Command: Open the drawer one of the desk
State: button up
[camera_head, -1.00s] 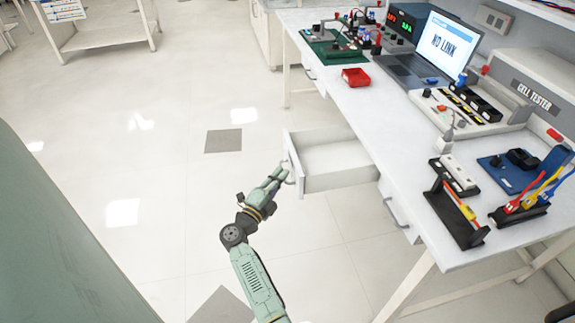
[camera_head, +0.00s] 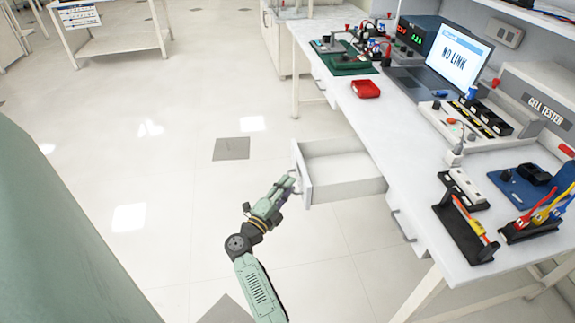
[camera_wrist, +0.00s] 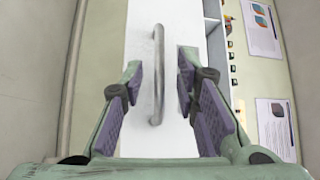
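The white desk (camera_head: 400,140) stands on the right in the head view. One of its drawers (camera_head: 345,168) is pulled well out from under the desktop and its inside looks empty. My gripper (camera_head: 290,180) is at the front of this drawer. In the wrist view my gripper (camera_wrist: 160,75) is open, with purple-padded fingers apart. The metal drawer handle (camera_wrist: 157,75) stands between the fingers, with a gap visible on both sides. The white drawer front (camera_wrist: 142,40) lies behind it. A second, shut drawer's handle (camera_head: 403,226) shows nearer on the desk.
The floor left of the drawer is clear. Desk legs (camera_head: 420,292) stand at the near end.

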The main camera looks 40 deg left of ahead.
jog(key=s+d+f, duration=0.1)
jog(key=s, duration=1)
jog(key=shift+s+d+f, duration=0.2)
jog(key=shift+d+f, duration=0.05)
jog(key=shift+f, duration=0.05)
